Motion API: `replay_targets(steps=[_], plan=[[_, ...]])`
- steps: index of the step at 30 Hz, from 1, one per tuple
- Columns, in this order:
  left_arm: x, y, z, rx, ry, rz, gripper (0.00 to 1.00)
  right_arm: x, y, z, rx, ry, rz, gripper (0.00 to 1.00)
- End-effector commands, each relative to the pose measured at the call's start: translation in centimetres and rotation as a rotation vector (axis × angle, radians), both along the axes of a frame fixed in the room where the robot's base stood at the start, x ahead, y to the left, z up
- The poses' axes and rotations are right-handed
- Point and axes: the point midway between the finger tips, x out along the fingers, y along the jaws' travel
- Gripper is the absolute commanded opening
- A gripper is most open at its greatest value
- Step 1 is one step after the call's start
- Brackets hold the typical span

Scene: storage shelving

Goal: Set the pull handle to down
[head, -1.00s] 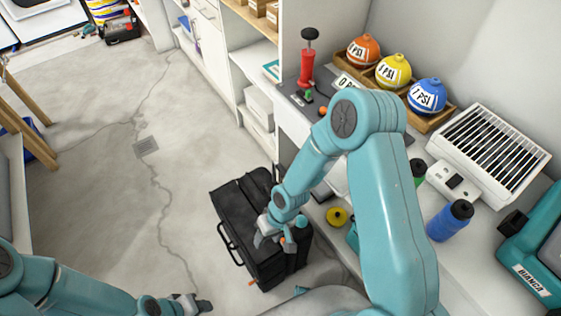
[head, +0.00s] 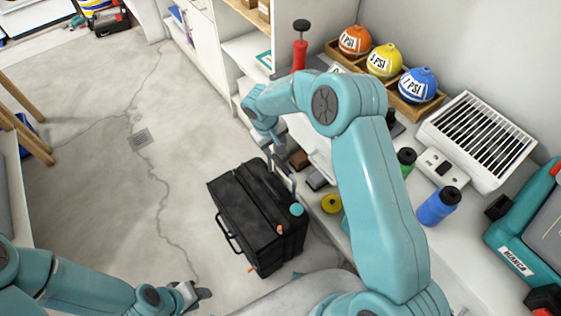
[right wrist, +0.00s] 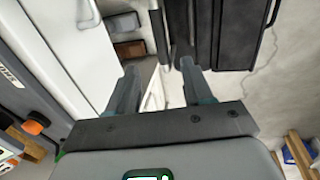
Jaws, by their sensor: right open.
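The black suitcase (head: 250,215) stands on the floor in the middle of the head view. Its pull handle (head: 284,168) seems to be the thin grey bars rising at its far end, partly hidden by my right arm. In the right wrist view the suitcase (right wrist: 228,35) is at the top, with a grey bar (right wrist: 158,35) beside it, ahead of the fingers. My right gripper (right wrist: 160,82) is open, with nothing between its fingers. In the head view it is near the handle's upper end. My left gripper (head: 194,294) is low, left of the suitcase, apart from it; its jaw opening is unclear.
A white counter (head: 430,255) runs along the right with bottles, a vented box (head: 480,135) and several labelled balls in a wooden tray. A red hand pump (head: 300,50) stands behind my right arm. Floor left of the suitcase is clear.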

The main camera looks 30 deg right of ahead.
Motion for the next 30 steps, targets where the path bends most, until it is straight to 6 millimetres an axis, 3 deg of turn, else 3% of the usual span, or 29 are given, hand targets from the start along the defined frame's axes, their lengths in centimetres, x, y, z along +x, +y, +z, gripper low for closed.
replay_targets(steps=[6, 12, 18, 27, 29, 30], plan=[[0.0, 0.0, 0.2, 0.0, 0.0, 0.0, 0.38, 0.0, -1.0, -5.4, 0.001, 0.004, -0.001, 0.51], [0.0, 0.0, 0.3, 0.0, 0.0, 0.0, 0.38, 0.1, -1.8, -9.2, 0.002, 0.002, -0.001, 0.51], [0.0, 0.0, 0.3, 0.0, 0.0, 0.0, 0.38, 0.3, -2.1, -11.0, 0.002, 0.001, 0.0, 0.51], [0.0, 0.0, 0.3, 0.0, 0.0, 0.0, 0.38, 0.3, -2.2, -11.3, 0.002, 0.0, 0.0, 0.51], [0.0, 0.0, 0.3, 0.0, 0.0, 0.0, 0.38, 0.3, -2.2, -11.2, 0.002, 0.0, 0.0, 0.34], [0.0, 0.0, 0.3, 0.0, 0.0, 0.0, 0.38, 0.3, -2.2, -11.2, 0.002, 0.0, 0.0, 0.21]])
